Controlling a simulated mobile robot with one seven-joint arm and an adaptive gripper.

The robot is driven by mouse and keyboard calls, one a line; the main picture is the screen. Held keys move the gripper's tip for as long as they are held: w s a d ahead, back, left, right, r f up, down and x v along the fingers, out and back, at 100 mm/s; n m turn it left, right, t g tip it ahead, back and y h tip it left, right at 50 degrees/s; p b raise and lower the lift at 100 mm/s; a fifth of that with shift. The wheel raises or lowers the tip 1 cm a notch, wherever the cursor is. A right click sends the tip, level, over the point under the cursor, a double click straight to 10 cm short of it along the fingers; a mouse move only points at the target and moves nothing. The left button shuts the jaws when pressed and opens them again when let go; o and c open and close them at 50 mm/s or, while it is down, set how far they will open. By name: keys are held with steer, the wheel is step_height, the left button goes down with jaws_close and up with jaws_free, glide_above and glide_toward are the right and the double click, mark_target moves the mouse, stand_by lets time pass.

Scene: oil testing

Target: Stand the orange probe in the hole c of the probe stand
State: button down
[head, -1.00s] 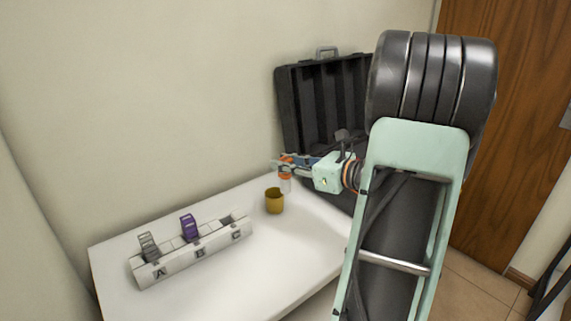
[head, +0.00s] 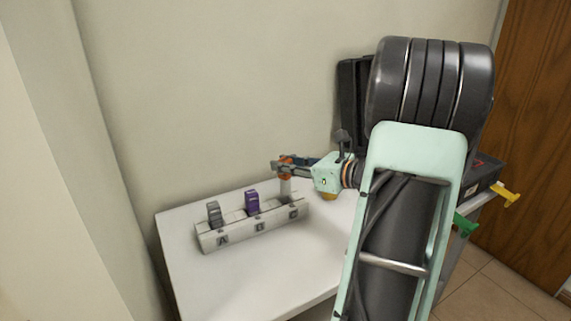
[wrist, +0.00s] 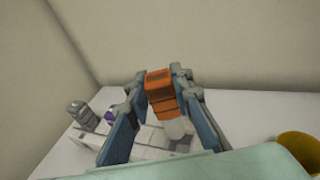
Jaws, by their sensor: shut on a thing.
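My gripper (head: 281,165) is shut on the orange probe (wrist: 161,92), which has an orange head and a pale lower part. It holds the probe roughly upright at the right, C-marked end of the white probe stand (head: 232,240). In the head view the probe's pale lower part (head: 285,187) shows just above or behind hole c. I cannot tell whether its tip is inside the hole. The stand also shows beneath the gripper in the wrist view (wrist: 118,153). A grey probe (head: 214,214) stands at A and a purple probe (head: 252,202) at B.
The white table (head: 280,265) is clear in front of the stand. A yellow cup (wrist: 298,148) is at the right in the wrist view, mostly hidden behind my gripper in the head view. A black case (head: 352,105) stands open behind my arm. Walls border the table's back and left.

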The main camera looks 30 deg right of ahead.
mark_target(286, 185)
steer(key=shift+d+f+b, duration=0.1)
steer(key=shift+f+b, duration=2.15)
steer(key=shift+f, duration=0.55)
steer(key=shift+f, duration=0.6)
steer(key=c, duration=2)
jaws_free()
steer(key=shift+s, duration=0.1)
steer(key=shift+p+v, duration=1.45)
steer(key=shift+v, duration=4)
steer(key=shift+r, duration=0.1)
